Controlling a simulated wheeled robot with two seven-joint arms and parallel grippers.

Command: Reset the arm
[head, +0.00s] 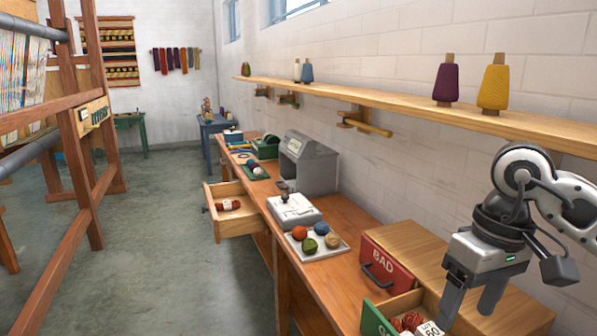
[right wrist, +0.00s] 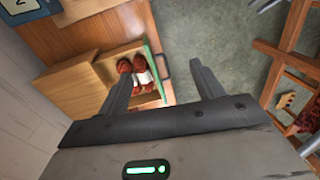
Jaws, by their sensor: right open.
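My right gripper (head: 468,303) is at the lower right of the head view, pointing down above the open green-fronted drawer (head: 376,319). Its two fingers are apart with nothing between them, and it also shows open in the right wrist view (right wrist: 158,66). In the drawer lies red-brown wool (head: 408,322) with a white paper band; it shows in the right wrist view (right wrist: 125,67) beyond the fingers, apart from them. Beside this drawer is a red drawer front marked BAD (head: 386,270), shut. My left gripper is not in view.
A shelf (head: 400,112) with purple (head: 446,82) and yellow (head: 493,88) cones runs along the wall. On the bench are a tray of wool balls (head: 340,248), a white scale (head: 294,210) and a grey box (head: 310,163). An open drawer (head: 237,222) juts into the aisle. A loom (head: 85,150) stands left.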

